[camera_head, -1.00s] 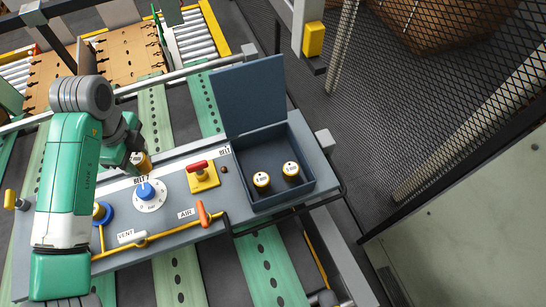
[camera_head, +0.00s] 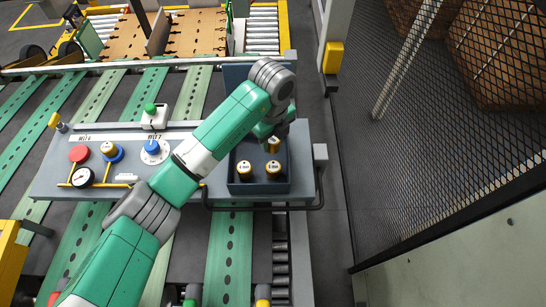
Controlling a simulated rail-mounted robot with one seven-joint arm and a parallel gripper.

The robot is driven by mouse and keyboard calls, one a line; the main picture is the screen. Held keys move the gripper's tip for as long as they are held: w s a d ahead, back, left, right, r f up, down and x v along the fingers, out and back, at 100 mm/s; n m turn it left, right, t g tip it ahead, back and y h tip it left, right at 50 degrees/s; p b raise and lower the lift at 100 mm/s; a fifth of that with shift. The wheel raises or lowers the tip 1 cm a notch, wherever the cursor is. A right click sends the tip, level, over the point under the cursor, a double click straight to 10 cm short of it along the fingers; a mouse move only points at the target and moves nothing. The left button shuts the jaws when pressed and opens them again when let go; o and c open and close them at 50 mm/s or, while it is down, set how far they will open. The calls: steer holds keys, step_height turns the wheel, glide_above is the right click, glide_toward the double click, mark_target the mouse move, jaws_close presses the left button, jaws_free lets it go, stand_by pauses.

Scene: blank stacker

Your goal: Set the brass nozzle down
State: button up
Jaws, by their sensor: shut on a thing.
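My gripper (camera_head: 274,135) is over the back part of an open dark blue box (camera_head: 232,187). It is shut on a brass nozzle (camera_head: 273,146), partly hidden by the gripper and wrist. I cannot tell whether this nozzle touches the box floor. Two more brass nozzles with white labelled tops stand upright in the front of the box, one at left (camera_head: 245,170) and one at right (camera_head: 273,169). Another brass piece (camera_head: 108,148) sits in a blue ring at the panel's left.
The box's raised lid (camera_head: 234,76) stands behind it, partly covered by my arm. The grey panel (camera_head: 55,175) carries a blue knob (camera_head: 151,147), a green button (camera_head: 150,108), a red knob (camera_head: 79,154) and a gauge (camera_head: 83,177). Mesh fencing (camera_head: 450,130) stands at right.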

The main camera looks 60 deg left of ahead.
mark_target(273, 138)
steer(key=shift+w+f+p, duration=0.1)
steer(key=shift+f+p, duration=0.35)
steer(key=shift+f, duration=2.95)
steer(key=o, duration=0.8)
steer(key=shift+f, duration=0.15)
step_height(273, 138, up, 12)
steer(key=b, duration=0.2)
steer(key=shift+r+b, duration=0.2)
steer(key=shift+b, duration=0.1)
